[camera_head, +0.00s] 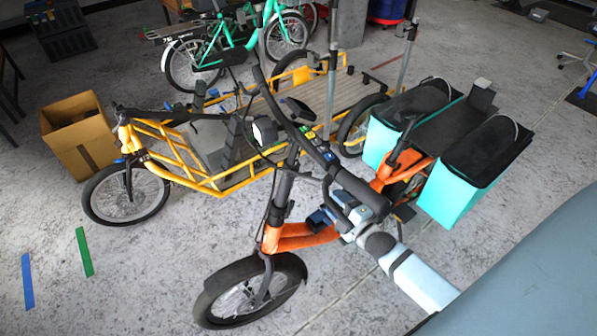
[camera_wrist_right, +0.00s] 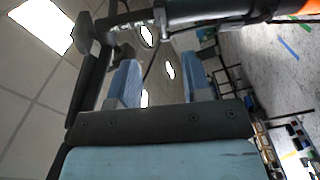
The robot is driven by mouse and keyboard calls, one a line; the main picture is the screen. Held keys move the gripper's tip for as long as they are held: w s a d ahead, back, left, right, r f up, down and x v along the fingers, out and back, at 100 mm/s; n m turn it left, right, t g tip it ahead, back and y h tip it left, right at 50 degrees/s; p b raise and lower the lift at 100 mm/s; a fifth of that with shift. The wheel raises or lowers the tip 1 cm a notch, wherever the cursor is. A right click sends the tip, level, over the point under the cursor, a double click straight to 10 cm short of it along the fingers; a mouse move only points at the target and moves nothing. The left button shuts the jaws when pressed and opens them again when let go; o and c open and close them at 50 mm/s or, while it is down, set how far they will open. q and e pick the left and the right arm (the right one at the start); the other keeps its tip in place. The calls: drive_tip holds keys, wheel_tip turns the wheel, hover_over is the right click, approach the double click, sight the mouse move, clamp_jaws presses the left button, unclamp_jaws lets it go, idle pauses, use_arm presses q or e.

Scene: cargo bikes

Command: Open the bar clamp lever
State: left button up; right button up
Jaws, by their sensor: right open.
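The orange cargo bike (camera_head: 300,238) stands in front of me, with its black handlebar (camera_head: 302,138) running across the middle of the head view. My right gripper (camera_head: 335,213) is beside the handlebar stem, below the bar. In the right wrist view the two blue fingers (camera_wrist_right: 160,82) of this gripper are apart, with nothing visible clamped between them. A dark bar with a small metal clamp part (camera_wrist_right: 160,16) crosses just beyond the fingertips. I cannot clearly tell the clamp lever from the dark parts around it, nor its position. My left gripper is not in view.
The yellow cargo bike (camera_head: 175,160) stands behind and left. Turquoise bags (camera_head: 447,200) hang on the orange bike's rear. A cardboard box (camera_head: 85,150) and a green bike (camera_head: 237,35) are farther off. The front left floor is clear apart from tape strips.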

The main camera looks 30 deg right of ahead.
sight(308, 176)
drive_tip(key=w, duration=0.4)
drive_tip(key=w+p, duration=0.1)
drive_tip(key=w, duration=0.3)
drive_tip(key=w+a, duration=0.1)
drive_tip(key=w, duration=0.3)
drive_tip(key=shift+p, duration=0.4)
drive_tip(key=shift+w, duration=0.45)
clamp_jaws()
